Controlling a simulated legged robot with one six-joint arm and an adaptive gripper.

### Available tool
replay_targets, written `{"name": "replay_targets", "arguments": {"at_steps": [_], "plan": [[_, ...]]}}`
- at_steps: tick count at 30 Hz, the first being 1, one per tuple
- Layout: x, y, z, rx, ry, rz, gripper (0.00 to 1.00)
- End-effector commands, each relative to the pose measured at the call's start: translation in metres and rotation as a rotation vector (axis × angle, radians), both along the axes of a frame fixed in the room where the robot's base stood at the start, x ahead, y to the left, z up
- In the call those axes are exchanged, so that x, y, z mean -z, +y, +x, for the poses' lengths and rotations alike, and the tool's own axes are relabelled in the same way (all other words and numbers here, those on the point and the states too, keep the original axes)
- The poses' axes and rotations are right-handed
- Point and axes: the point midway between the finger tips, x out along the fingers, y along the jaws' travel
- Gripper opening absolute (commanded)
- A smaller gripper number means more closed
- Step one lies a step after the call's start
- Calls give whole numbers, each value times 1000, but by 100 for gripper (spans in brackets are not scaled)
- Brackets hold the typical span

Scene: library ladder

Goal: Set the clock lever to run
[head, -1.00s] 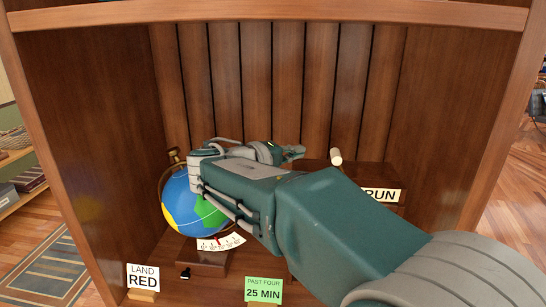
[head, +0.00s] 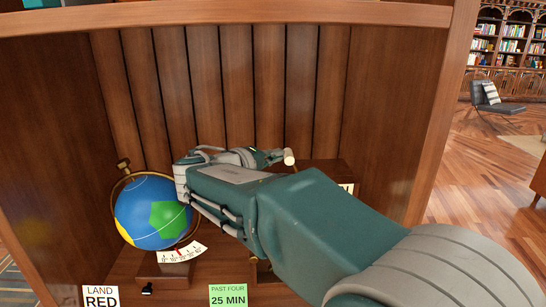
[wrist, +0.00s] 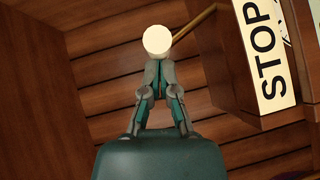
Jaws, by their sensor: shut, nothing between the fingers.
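The clock lever has a cream round knob (head: 289,157), just right of my gripper's tip (head: 274,157). In the wrist view the knob (wrist: 158,40) sits at the tips of my shut gripper (wrist: 160,66); its thin brass rod (wrist: 196,29) runs up and right to a wooden box. I cannot tell whether the fingertips touch the knob. A white STOP label (wrist: 262,52) is on the box in the wrist view. The RUN label (head: 347,188) is almost wholly hidden behind my arm in the head view. My gripper holds nothing.
A blue, green and yellow globe (head: 152,212) stands left of my arm, with a white scale (head: 182,252) below. A LAND RED card (head: 101,296) and a green PAST FOUR 25 MIN card (head: 228,296) stand in front. Wooden walls and an upper shelf (head: 230,15) enclose the space.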

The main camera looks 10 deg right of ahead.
Motion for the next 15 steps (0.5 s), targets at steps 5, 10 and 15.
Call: {"name": "replay_targets", "arguments": {"at_steps": [5,10,15], "plan": [[-4,-4,-1,0,-10,41,0],[-6,-7,-1,1,-16,68,0],[-8,-11,-2,2,-22,100,0]]}}
